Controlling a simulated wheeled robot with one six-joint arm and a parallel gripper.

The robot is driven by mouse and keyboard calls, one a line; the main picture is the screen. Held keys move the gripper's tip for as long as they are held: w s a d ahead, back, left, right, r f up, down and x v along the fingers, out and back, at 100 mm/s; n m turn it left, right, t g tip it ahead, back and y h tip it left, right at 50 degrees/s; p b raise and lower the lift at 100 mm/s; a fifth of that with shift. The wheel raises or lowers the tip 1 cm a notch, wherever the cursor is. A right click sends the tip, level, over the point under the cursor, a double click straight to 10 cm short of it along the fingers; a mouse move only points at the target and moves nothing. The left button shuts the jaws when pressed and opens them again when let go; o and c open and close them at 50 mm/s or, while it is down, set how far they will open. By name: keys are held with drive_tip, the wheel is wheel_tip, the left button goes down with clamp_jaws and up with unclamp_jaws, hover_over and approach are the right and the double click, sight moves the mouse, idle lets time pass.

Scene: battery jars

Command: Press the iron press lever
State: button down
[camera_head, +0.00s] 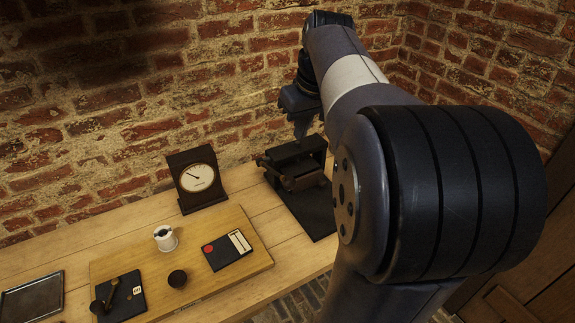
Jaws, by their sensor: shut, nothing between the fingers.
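The iron press (293,165) is a dark metal device on a black base at the right end of the wooden table, close to the brick wall. I cannot pick out its lever clearly; the arm and gripper hide part of the press. My gripper (301,133) points down just above the back of the press. It is shut and empty. I cannot tell whether its fingertips touch the press.
A dark clock-like gauge (197,178) stands left of the press. A dark tray (32,299) lies far left.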

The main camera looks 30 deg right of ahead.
sight(290, 178)
drive_tip(key=shift+f, duration=0.15)
drive_tip(key=x, duration=0.9)
drive_tip(key=s+p+x, duration=0.1)
drive_tip(key=x, duration=0.3)
drive_tip(key=shift+w+a+f, duration=0.1)
drive_tip(key=shift+f, duration=0.35)
drive_tip(key=shift+f+b, duration=0.15)
drive_tip(key=shift+b, duration=0.15)
